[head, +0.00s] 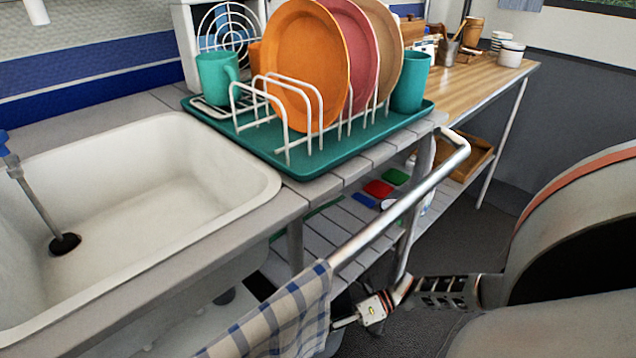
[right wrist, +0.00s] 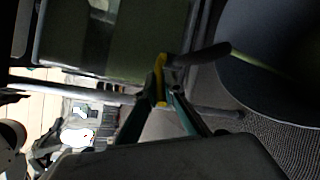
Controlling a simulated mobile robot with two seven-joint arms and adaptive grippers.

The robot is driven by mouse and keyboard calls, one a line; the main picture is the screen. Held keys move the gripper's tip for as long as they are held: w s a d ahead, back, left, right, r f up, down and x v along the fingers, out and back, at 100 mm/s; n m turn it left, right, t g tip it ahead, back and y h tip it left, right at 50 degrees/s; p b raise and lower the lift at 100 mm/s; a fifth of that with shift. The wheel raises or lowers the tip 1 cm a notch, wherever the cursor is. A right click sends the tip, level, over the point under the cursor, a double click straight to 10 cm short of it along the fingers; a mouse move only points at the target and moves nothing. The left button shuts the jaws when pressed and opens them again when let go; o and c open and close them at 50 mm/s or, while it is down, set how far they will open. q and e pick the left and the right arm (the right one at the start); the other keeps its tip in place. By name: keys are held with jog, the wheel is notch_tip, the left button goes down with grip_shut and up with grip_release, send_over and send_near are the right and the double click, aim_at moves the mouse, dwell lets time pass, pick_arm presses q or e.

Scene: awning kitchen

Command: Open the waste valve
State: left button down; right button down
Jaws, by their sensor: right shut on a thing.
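In the right wrist view, my right gripper (right wrist: 164,88) is shut on the waste valve handle, a small piece with a yellow part (right wrist: 159,68) between the fingertips. A dark lever-like part (right wrist: 208,55) sticks out to the right of the fingertips. Most of the valve is dark or covered by the fingers, so its exact angle is hard to read. In the head view, part of my right arm reaches in low, below the towel bar; the fingertips and the valve cannot be made out there. My left gripper is not in view.
The white sink (head: 150,190) is at left, with a grey rod (head: 38,200) reaching its drain (head: 65,243). A metal bar (head: 400,205) with a checked towel (head: 285,315) runs along the counter front. A dish rack on a green tray (head: 300,165) stands behind it.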

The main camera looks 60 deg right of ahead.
jog(key=shift+s, duration=0.1)
jog(key=c, duration=2.2)
grip_release()
jog(key=shift+o, duration=0.2)
jog(key=v, duration=0.7)
jog(key=shift+d, duration=0.25)
jog(key=shift+s, duration=0.1)
